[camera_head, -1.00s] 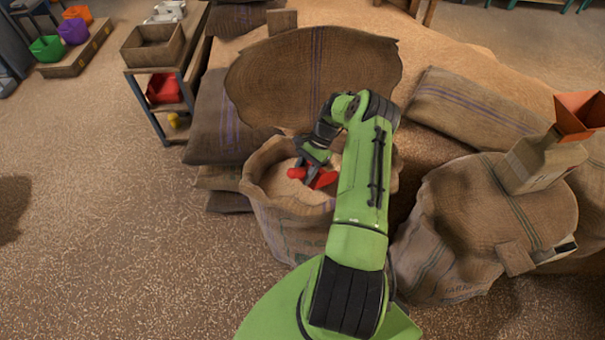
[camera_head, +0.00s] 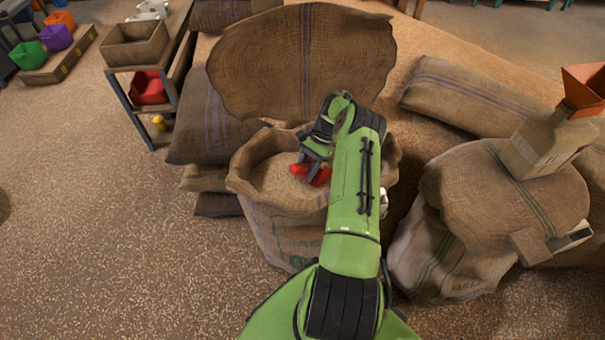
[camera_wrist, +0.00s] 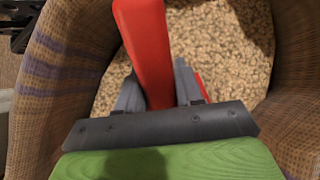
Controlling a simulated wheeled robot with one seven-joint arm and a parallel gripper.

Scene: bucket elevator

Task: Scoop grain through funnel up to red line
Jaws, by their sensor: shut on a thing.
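My gripper (camera_head: 314,165) is shut on a red scoop (camera_head: 322,178) inside the open burlap sack of grain (camera_head: 290,225). The wrist view shows the red scoop handle (camera_wrist: 146,50) between the two grey fingers, above the grain (camera_wrist: 215,45). The scoop's bowl is mostly hidden, so I cannot tell how much grain it holds. At the right, an orange-red funnel (camera_head: 585,88) sits on top of a cardboard box-like container (camera_head: 545,145), which stands on another sack. I cannot make out a red line on the container.
A full sack (camera_head: 490,205) stands right of the grain sack, with a small white device (camera_head: 570,237) at its side. Stacked sacks lie behind. A shelf cart (camera_head: 145,75) with a red scoop-like bin (camera_head: 148,87) stands at the left.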

